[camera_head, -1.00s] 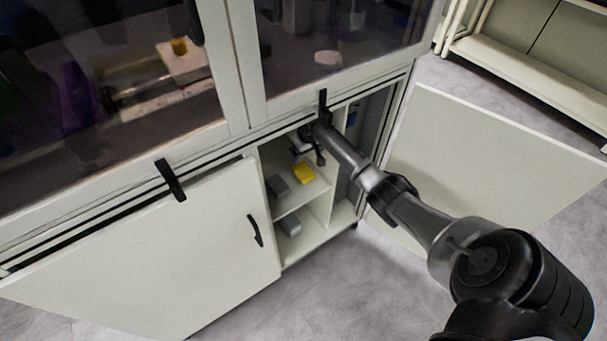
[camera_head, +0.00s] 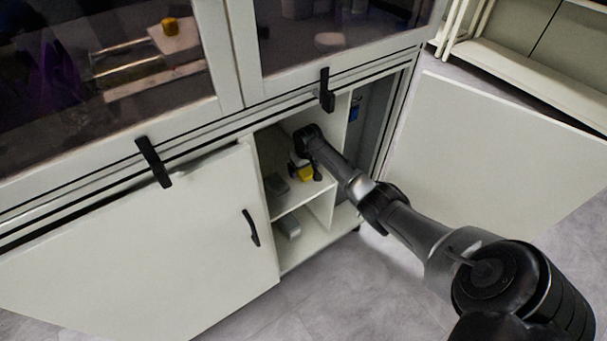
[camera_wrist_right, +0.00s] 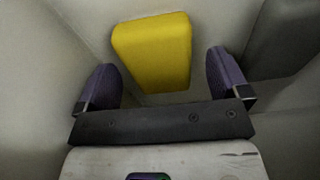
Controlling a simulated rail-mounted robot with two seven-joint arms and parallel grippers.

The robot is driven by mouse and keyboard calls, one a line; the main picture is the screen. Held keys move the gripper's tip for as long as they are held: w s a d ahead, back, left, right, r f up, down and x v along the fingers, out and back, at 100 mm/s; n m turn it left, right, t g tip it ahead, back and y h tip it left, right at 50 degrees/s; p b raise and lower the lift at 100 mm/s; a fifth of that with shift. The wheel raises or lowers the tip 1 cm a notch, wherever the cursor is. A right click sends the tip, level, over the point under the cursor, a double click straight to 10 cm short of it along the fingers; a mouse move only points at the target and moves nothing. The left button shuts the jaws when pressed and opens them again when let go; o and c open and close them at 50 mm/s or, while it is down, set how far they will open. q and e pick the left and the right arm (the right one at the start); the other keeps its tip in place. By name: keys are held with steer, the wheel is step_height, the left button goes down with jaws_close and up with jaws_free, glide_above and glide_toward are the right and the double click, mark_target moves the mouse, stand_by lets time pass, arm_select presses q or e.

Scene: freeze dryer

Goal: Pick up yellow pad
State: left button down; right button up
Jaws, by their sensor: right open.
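The yellow pad (camera_head: 305,175) lies on the upper shelf inside the open lower cabinet, partly hidden by my right gripper in the head view. In the right wrist view the yellow pad (camera_wrist_right: 153,52) is a plain block just beyond the fingertips, roughly centred between them. My right gripper (camera_head: 296,168) reaches into the cabinet over the pad. In the wrist view the right gripper (camera_wrist_right: 160,80) is open, its two purple-lined fingers wide apart with nothing held. My left gripper is not in view.
A grey block (camera_head: 277,185) lies left of the pad on the same shelf, and another grey block (camera_head: 289,228) on the shelf below. Cabinet walls stand close around the gripper. The right cabinet door (camera_head: 480,165) hangs open; the left door (camera_head: 140,250) stands beside the opening.

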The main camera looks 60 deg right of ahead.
steer(key=shift+f, duration=0.15)
steer(key=shift+c, duration=0.2)
steer(key=c, duration=0.9)
steer(key=shift+c, duration=0.2)
steer(key=shift+r+p, duration=0.55)
steer(key=shift+r, duration=0.05)
step_height(320, 180, up, 3)
steer(key=p, duration=0.2)
steer(key=shift+r+p, duration=0.1)
steer(key=shift+p, duration=0.25)
steer(key=s+a+p, duration=0.9)
steer(key=s+a, duration=0.3)
steer(key=shift+s+a+f, duration=0.3)
steer(key=shift+a+f, duration=0.05)
steer(key=shift+f, duration=0.1)
